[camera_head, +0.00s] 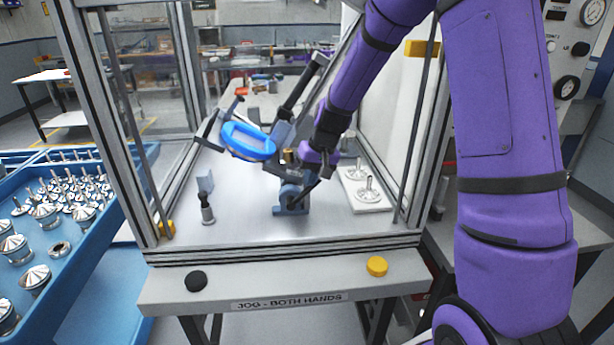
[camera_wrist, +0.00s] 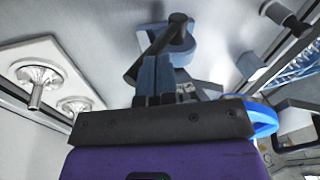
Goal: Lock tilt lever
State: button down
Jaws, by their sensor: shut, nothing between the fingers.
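The tilt lever looks like a black handle (camera_head: 304,192) on a blue-grey pivot block (camera_head: 290,203) on the enclosure floor. In the wrist view the dark lever (camera_wrist: 151,55) slants across the round pivot block (camera_wrist: 181,50), just beyond my fingertips. My gripper (camera_head: 322,174) is shut and empty beside the lever; its fingers (camera_wrist: 155,72) also show in the wrist view. I cannot tell whether they touch the lever. The blue oval ring (camera_head: 248,141) sits tilted on the fixture, left of my gripper. Part of the fixture is hidden behind my arm.
A white plate (camera_head: 370,204) with metal parts lies to the right on the floor. A small dark post (camera_head: 207,210) stands at left. Frame posts (camera_head: 110,130) bound the enclosure; black (camera_head: 195,281) and yellow (camera_head: 377,266) buttons are in front.

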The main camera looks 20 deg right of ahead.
jog(key=shift+s+d+f+y, duration=0.2)
jog(key=shift+d+f+y, duration=0.2)
jog(key=shift+d+y, duration=0.25)
jog(key=d+f, duration=0.1)
jog(key=s+d+f, duration=0.1)
jog(key=f, duration=0.1)
jog(key=shift+d, duration=0.2)
jog(key=shift+s+d+f, duration=0.1)
jog(key=shift+s, duration=0.05)
dwell(0.4)
jog(key=s+v, duration=0.1)
jog(key=v, duration=1.1)
jog(key=shift+d+t, duration=0.3)
jog(key=shift+d, duration=0.1)
